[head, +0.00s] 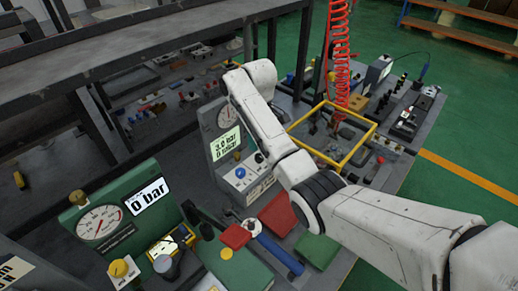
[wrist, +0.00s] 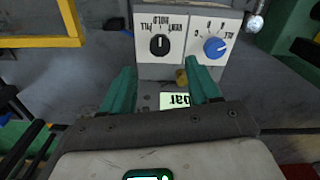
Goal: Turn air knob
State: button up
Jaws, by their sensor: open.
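No knob carries a readable "air" label. In the wrist view a pale panel (wrist: 187,20) appears upside down, with a black knob (wrist: 159,44) marked fill, hold and vent, and a blue knob (wrist: 214,48) marked with letters and "all". My gripper (wrist: 163,85) is open and empty, its teal fingers apart below the panel, the right one near the blue knob. I cannot tell whether it touches. In the head view the grey block (head: 214,122) has a gauge, a 2.0 bar display (head: 226,143) and a blue knob (head: 240,172). The fingers are not clear there.
A green block (head: 75,215) with a gauge and 0 bar display stands at the left, with a yellow knob (head: 118,268) nearby. A yellow frame (head: 350,158) and red coiled hose (head: 338,50) are at the right. Red and green pieces lie near my arm.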

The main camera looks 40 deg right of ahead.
jog(key=shift+r+p, duration=0.4)
jog(key=shift+r, duration=1.4)
jog(key=shift+s+f, duration=0.1)
